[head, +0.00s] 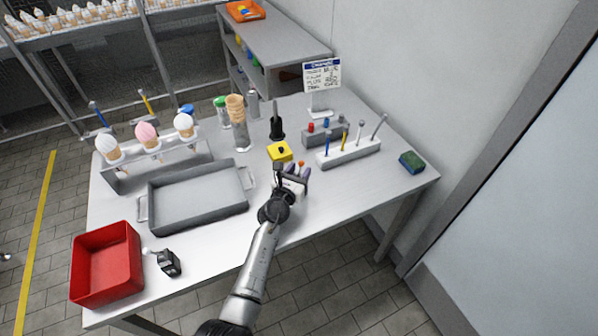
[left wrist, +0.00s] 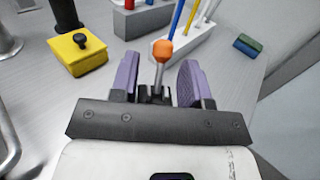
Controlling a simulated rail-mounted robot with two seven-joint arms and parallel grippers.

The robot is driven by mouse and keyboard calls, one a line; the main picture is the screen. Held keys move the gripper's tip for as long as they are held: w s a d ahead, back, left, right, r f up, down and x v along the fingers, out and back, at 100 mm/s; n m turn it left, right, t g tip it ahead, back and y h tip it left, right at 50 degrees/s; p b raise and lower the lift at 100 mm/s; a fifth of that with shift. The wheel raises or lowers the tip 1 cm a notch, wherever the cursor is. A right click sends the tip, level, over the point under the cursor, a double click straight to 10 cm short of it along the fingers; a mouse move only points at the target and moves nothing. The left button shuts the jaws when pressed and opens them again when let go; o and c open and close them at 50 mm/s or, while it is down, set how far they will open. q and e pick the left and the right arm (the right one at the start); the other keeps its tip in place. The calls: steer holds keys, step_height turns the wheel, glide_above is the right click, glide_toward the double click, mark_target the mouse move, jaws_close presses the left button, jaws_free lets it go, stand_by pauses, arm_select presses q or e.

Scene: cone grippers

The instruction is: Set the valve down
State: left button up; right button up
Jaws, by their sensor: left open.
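I take the valve to be the small piece with an orange ball (left wrist: 163,50) on a thin metal stem and a black body. In the left wrist view it stands between the purple fingers of my left gripper (left wrist: 158,80). The fingers are open, one on each side of it; I cannot tell whether either touches it. In the head view the orange ball (head: 301,163) shows just beyond my left gripper (head: 292,173), over the front part of the table (head: 340,195). The valve's underside is hidden, so I cannot tell whether it rests on the table. My right gripper is not in view.
A yellow box with a black knob (head: 279,152) stands just behind the gripper. A white rack of pens (head: 348,153) is to its right, a green-blue sponge (head: 411,162) farther right. A grey tray (head: 198,200), red bin (head: 106,265) and cone stand (head: 155,165) lie left.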

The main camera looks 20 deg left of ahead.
arm_select(q)
steer(key=shift+r, duration=0.2)
steer(key=shift+s+r+p, duration=0.1)
steer(key=shift+s+p, duration=0.2)
steer(key=s+a+p, duration=0.1)
steer(key=s+p, duration=0.2)
steer(key=s, duration=0.8)
steer(key=shift+s, duration=0.2)
